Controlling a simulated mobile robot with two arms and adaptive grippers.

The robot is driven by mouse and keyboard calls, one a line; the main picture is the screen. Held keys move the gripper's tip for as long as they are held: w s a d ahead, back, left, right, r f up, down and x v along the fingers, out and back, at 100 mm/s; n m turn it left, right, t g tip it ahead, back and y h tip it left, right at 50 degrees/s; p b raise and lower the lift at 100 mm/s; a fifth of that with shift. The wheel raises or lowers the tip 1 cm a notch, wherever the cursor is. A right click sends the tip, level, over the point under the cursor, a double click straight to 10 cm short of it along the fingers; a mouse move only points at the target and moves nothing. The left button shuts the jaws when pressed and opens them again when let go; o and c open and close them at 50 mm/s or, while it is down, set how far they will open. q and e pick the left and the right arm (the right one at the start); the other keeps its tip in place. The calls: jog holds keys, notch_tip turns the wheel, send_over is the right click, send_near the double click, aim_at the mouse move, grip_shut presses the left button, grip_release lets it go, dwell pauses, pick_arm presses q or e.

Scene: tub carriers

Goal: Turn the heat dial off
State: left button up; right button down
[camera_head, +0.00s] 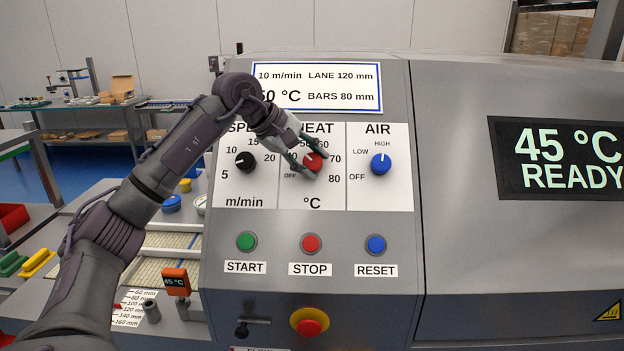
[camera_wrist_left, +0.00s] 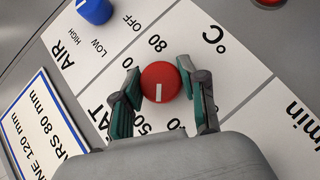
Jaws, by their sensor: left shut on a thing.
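The red heat dial (camera_head: 312,163) sits in the HEAT section of the white scale panel, between the SPEED and AIR sections. In the left wrist view the round dial (camera_wrist_left: 160,80) has a white pointer mark, which points down the picture, roughly toward the 50 marking. My left gripper (camera_head: 317,165) reaches it from the upper left. Its two fingers stand on opposite sides of the dial and are shut on it. In the head view the fingers cover part of the dial and some scale numbers. The OFF label is at the lower left of the heat scale. My right gripper is not in view.
The black speed dial (camera_head: 245,162) and blue air dial (camera_head: 381,164) flank it. Below are green (camera_head: 246,241), red (camera_head: 311,243) and blue (camera_head: 376,244) buttons and a red emergency stop (camera_head: 309,322). The display (camera_head: 560,158) reads 45 °C READY.

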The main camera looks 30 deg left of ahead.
pick_arm(q)
jog(key=n+t+b, duration=0.2)
jog(key=n+b, duration=0.1)
jog(key=b, duration=0.1)
jog(key=n+t+y+b, duration=0.1)
jog(key=n+t+b, duration=0.1)
jog(key=b, duration=0.3)
jog(key=n+t+y+b, duration=0.1)
jog(key=n+t+b, duration=0.2)
jog(key=n+b, duration=0.1)
jog(key=shift+f+n+b, duration=0.35)
jog(key=shift+n+b, duration=0.05)
jog(key=shift+n, duration=0.1)
jog(key=shift+r+n+t+y+b, duration=0.15)
jog(key=shift+n+t+y+b, duration=0.45)
jog(key=shift+n+b, duration=0.55)
jog(key=o, duration=1.1)
jog(key=shift+s, duration=0.1)
jog(key=shift+o, duration=0.2)
jog(key=s+r, duration=0.2)
jog(key=s, duration=0.9)
jog(key=shift+s+a+r, duration=0.2)
jog(key=shift+s+r, duration=0.05)
jog(key=shift+s, duration=0.15)
